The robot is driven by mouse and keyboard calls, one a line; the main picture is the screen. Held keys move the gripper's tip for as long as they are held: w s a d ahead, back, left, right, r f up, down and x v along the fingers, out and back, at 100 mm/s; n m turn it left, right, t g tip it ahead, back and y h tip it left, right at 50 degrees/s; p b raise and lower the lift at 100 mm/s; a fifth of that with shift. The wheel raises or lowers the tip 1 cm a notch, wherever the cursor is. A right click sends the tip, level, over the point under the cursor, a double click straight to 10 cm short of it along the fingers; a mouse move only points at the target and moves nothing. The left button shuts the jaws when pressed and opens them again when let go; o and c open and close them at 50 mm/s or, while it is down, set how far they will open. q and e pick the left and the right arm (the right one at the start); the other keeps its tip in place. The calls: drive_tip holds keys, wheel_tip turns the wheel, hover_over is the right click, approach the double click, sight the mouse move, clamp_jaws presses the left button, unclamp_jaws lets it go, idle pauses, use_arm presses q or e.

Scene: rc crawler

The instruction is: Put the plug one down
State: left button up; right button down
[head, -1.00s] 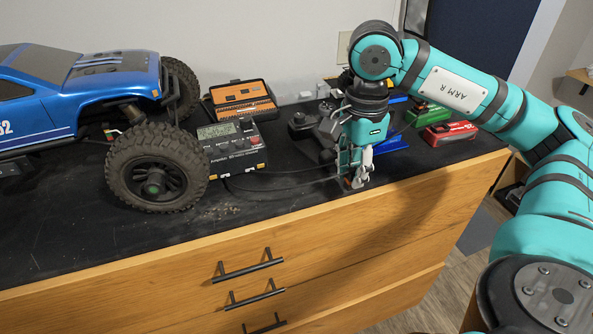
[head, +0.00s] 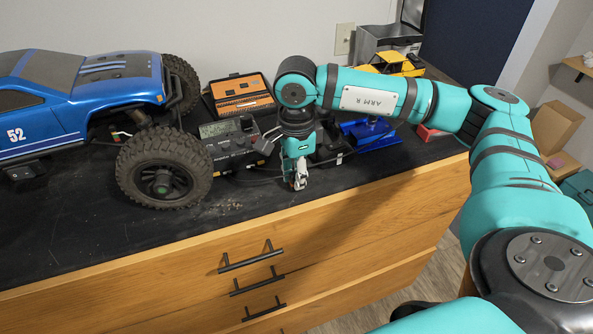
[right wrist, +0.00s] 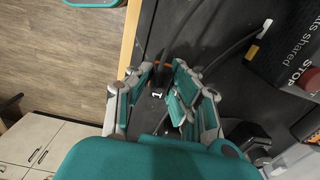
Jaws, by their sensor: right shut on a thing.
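My right gripper (head: 299,182) is low over the front part of the black bench top, in front of the charger. In the right wrist view its fingers (right wrist: 161,78) are closed around the plug one (right wrist: 157,95), a small dark piece marked with a white 1. Orange shows at the fingertips. The fingers hide most of the plug, and I cannot tell whether it touches the bench. A dark cable (right wrist: 178,30) runs beside the fingertips. My left gripper is not in view.
The charger (head: 232,140) with a display stands behind and left of the gripper. The blue truck's front wheel (head: 163,168) is further left. An orange tool case (head: 243,95) lies behind. A blue stand (head: 370,133) is to the right. The bench's front edge is close.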

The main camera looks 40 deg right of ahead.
drive_tip(key=shift+f, duration=0.15)
drive_tip(key=c, duration=1.2)
unclamp_jaws()
drive_tip(key=shift+r, duration=0.25)
drive_tip(key=shift+w+r, duration=0.1)
drive_tip(key=shift+r, duration=0.15)
wheel_tip(320, 180, up, 11)
drive_tip(key=b, duration=0.3)
drive_tip(key=shift+r, duration=0.2)
